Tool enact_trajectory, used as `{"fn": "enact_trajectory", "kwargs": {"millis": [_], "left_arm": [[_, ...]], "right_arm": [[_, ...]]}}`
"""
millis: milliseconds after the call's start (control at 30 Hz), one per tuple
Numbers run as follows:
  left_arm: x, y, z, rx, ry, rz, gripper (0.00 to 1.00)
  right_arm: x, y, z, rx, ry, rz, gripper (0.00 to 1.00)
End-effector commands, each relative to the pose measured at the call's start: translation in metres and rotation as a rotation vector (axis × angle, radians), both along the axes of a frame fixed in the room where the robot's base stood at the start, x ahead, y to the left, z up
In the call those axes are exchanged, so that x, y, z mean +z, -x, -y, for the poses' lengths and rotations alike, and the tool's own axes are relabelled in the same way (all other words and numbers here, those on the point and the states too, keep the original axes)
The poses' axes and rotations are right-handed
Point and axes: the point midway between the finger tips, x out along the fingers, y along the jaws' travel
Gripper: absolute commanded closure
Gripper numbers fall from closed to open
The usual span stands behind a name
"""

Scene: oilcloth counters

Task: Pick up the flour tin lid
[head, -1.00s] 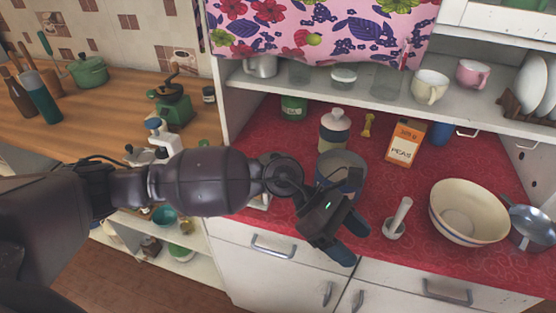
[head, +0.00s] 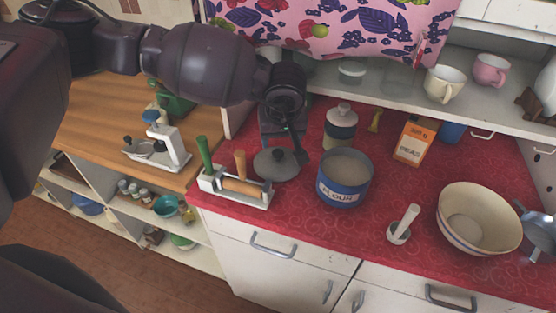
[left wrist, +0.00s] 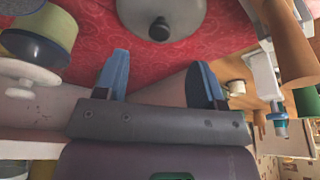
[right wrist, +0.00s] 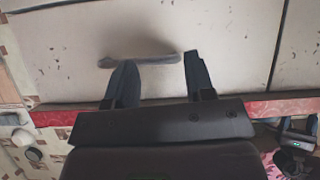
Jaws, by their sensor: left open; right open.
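The flour tin lid (head: 276,165), a grey disc with a dark knob, lies flat on the red counter left of the flour tin. The blue flour tin (head: 344,190) is open on top. My left gripper (head: 292,148) is just behind the lid, partly hidden by its own wrist. In the left wrist view my left gripper (left wrist: 160,62) is open and empty, and the lid (left wrist: 185,22) shows beyond the fingertips, apart from them. My right gripper (right wrist: 158,64) is open and empty, facing a white cupboard front with a handle.
A utensil rack (head: 236,190) stands close left of the lid. A cream canister (head: 340,128) is behind the tin. A peas box (head: 415,140), pestle and mortar (head: 400,230) and cream bowl (head: 480,215) are to the right. A shelf (head: 400,100) overhangs the back.

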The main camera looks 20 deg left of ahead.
Motion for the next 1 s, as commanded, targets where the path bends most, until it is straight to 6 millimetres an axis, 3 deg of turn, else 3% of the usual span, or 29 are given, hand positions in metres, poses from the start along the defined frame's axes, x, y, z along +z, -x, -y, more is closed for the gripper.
{"fn": "enact_trajectory", "kwargs": {"millis": [100, 433, 700, 1000], "left_arm": [[-0.016, -0.005, -0.002, 0.002, 0.001, -0.002, 0.37], [-0.038, -0.012, -0.006, 0.002, 0.003, -0.002, 0.37], [-0.07, -0.025, -0.014, 0.002, 0.003, -0.002, 0.37], [-0.079, -0.027, -0.015, 0.001, 0.004, -0.001, 0.37]], "right_arm": [[0.0, 0.005, 0.001, -0.002, 0.0, -0.009, 0.51], [0.003, 0.004, 0.0, -0.003, -0.001, -0.008, 0.51], [0.012, 0.0, -0.001, -0.001, -0.003, 0.001, 0.51], [0.011, 0.0, -0.001, -0.001, -0.002, -0.002, 0.51]]}}
